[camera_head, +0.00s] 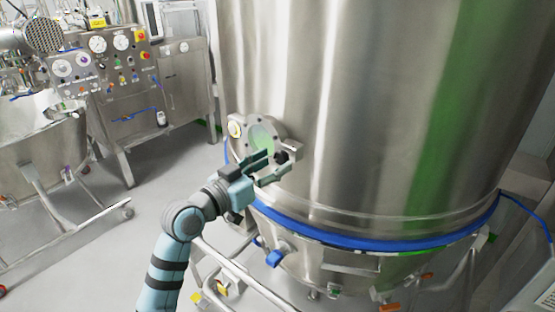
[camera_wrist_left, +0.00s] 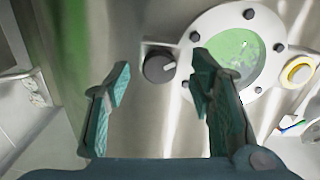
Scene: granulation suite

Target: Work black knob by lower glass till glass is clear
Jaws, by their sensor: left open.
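The lower glass (camera_head: 262,137) is a round window in a bolted steel flange on the big steel vessel. In the left wrist view the glass (camera_wrist_left: 236,50) looks pale green, with some whitish specks or glare near its right side. In the head view my left gripper (camera_head: 279,163) partly covers the knob and the lower glass edge. My right gripper is not in view.
A yellow-ringed button (camera_wrist_left: 299,72) sits beside the flange, opposite the knob. A blue band (camera_head: 370,243) circles the vessel below. A control panel (camera_head: 115,62) and another steel vessel (camera_head: 40,140) stand at left. Grey floor (camera_head: 170,165) is clear between.

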